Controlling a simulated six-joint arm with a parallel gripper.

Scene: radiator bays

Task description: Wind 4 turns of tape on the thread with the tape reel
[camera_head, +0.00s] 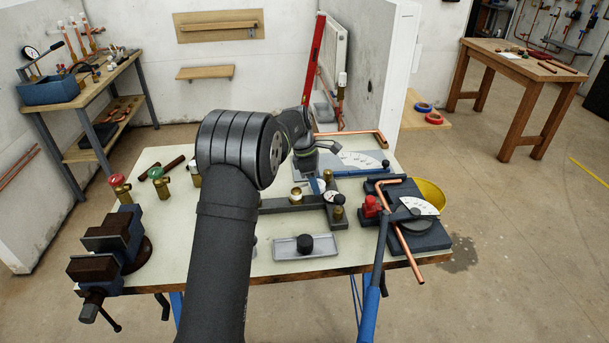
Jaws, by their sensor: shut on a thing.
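My gripper (314,178) points down over the middle of the workbench (190,245), partly hidden by my arm. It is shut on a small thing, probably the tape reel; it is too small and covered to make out. Below it is a dark holder block (288,205) with brass fittings. A white-topped brass fitting (296,195) stands just left of the gripper, and a brass fitting (338,205) stands to the right. I cannot tell which of them bears the thread, or whether any tape is on it. The gripper's contact with the fittings is unclear.
A vise (110,240) is at the bench's left end, near red-, green- and white-topped valves (121,187). A grey tray (310,247) with a black knob lies in front. A pipe bender (410,215) with copper pipe fills the right; a yellow bucket (430,195) is behind it.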

